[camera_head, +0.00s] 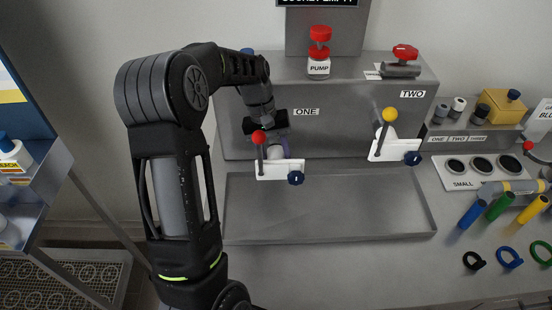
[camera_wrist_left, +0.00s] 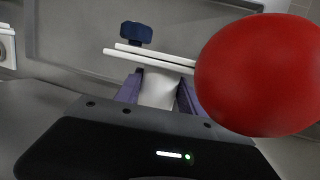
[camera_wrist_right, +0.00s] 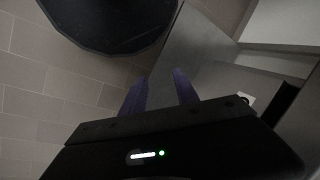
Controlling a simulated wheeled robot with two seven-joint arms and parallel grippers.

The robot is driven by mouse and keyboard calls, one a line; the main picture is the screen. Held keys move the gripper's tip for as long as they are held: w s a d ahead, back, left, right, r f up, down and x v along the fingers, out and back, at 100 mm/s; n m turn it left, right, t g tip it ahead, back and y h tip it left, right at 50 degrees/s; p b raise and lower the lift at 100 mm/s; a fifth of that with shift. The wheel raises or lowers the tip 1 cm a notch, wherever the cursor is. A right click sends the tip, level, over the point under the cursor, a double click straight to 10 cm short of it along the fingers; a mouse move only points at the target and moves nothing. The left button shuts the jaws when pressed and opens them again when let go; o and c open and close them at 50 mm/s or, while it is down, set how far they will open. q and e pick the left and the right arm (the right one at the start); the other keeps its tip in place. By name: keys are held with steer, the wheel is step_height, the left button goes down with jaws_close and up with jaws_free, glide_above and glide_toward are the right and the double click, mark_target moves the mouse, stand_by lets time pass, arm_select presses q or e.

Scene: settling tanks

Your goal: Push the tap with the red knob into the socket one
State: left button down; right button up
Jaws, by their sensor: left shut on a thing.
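The tap with the red knob (camera_head: 258,138) has a white plate (camera_head: 277,171) and a dark blue handwheel (camera_head: 296,178). It is in front of the grey panel (camera_head: 330,125) beside label ONE (camera_head: 306,112). My left gripper (camera_head: 280,146) is shut on its white body (camera_wrist_left: 158,88). The red ball (camera_wrist_left: 262,75) fills the right of the left wrist view. Socket one is hidden behind the gripper and tap, so I cannot tell whether the tap touches it. My right gripper (camera_wrist_right: 160,92) is open and empty, seen only in the right wrist view.
A similar tap with a yellow knob (camera_head: 389,115) is on the panel under label TWO. A grey tray (camera_head: 330,208) lies below, empty. A red-topped pump (camera_head: 319,52) and a red valve (camera_head: 404,54) stand on top. Coloured handles and rings lie at right.

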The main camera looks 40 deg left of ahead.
arm_select(q)
steer(key=shift+w+a, duration=0.2)
steer(key=c, duration=0.6)
jaws_free()
steer(key=shift+c, duration=0.2)
steer(key=shift+r, duration=0.15)
steer(key=b+v, duration=0.1)
steer(key=v, duration=0.6)
steer(key=shift+a+r, duration=0.1)
steer(key=shift+r, duration=0.15)
steer(key=shift+w, duration=0.1)
